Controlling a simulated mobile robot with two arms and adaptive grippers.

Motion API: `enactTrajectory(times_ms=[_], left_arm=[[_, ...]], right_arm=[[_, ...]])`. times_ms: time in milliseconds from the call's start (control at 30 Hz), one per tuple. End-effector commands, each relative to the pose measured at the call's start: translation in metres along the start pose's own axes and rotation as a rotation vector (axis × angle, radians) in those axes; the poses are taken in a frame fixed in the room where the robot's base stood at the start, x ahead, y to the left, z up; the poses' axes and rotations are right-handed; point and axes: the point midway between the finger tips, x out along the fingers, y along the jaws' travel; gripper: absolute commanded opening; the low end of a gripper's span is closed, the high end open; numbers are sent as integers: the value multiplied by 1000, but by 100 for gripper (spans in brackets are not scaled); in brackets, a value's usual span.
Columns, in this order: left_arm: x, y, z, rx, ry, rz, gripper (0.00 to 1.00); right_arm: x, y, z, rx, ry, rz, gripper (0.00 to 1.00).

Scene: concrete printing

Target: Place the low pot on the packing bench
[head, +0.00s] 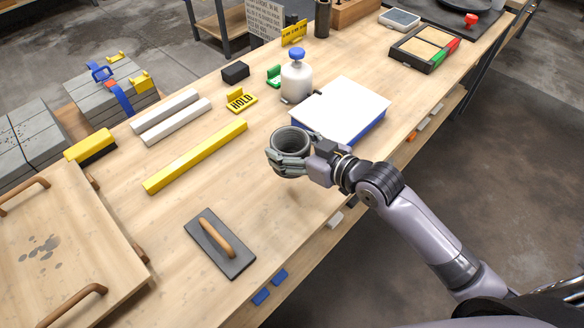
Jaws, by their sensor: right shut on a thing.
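The low pot (291,139) is a small grey, round, open-topped vessel with ridged walls, near the middle of the head view. My right gripper (287,160) is shut around its side, and its fingers hide part of the lower wall. The pot looks upright, over the wooden bench top (300,203). A faint shadow lies below it, but I cannot tell for sure whether its base touches the wood. My left gripper is not in view.
A white-topped blue box (342,108) stands just behind the pot. A white bottle (296,82) with a blue cap stands beyond. A yellow bar (196,156) lies left, and a trowel float (219,243) lies front left. Bare wood lies between the float and the pot.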

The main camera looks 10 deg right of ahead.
Motion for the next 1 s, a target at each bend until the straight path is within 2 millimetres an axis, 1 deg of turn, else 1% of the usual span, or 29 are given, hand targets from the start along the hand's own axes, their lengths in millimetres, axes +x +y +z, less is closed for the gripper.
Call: enactTrajectory(times_ms=[33,133,233,367,600,733,1000], left_arm=[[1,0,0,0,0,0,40],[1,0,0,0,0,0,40],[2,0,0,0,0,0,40],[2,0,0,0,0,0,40],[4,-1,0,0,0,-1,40],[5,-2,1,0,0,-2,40],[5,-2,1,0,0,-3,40]], right_arm=[[3,0,10,3,3,0,18],[9,0,27,1,5,1,18],[12,0,37,-1,6,1,18],[15,0,44,0,7,0,18],[24,0,76,0,5,1,18],[26,0,83,-1,8,2,18],[27,0,83,-1,8,1,18]])
